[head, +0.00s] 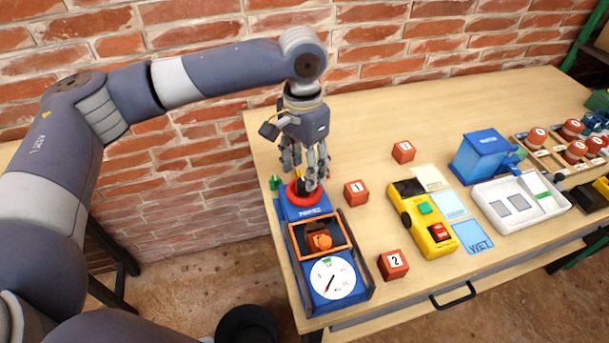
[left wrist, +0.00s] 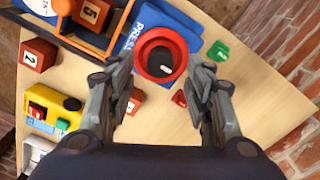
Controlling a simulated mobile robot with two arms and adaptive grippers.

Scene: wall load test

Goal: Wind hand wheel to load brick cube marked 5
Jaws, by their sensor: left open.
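The blue press (head: 290,207) stands at the table's left end. Its red hand wheel (head: 294,193) also shows in the left wrist view (left wrist: 142,62). My left gripper (head: 311,178) is over the wheel, pointing down. In the left wrist view its open fingers (left wrist: 160,75) are on either side of the wheel; contact cannot be told. The brick cube marked 5 (left wrist: 95,14) sits inside the press's orange frame, beside an orange round part (left wrist: 63,6). The white dial (head: 345,270) has a dark needle. My right gripper is not in view.
Brick cubes marked 1 (head: 356,193) and 2 (head: 393,265) and another cube (head: 403,152) lie right of the press. A yellow device (head: 420,222), white tray (head: 500,211) and blue box (head: 484,155) stand further right. A brick wall (head: 400,40) rises behind.

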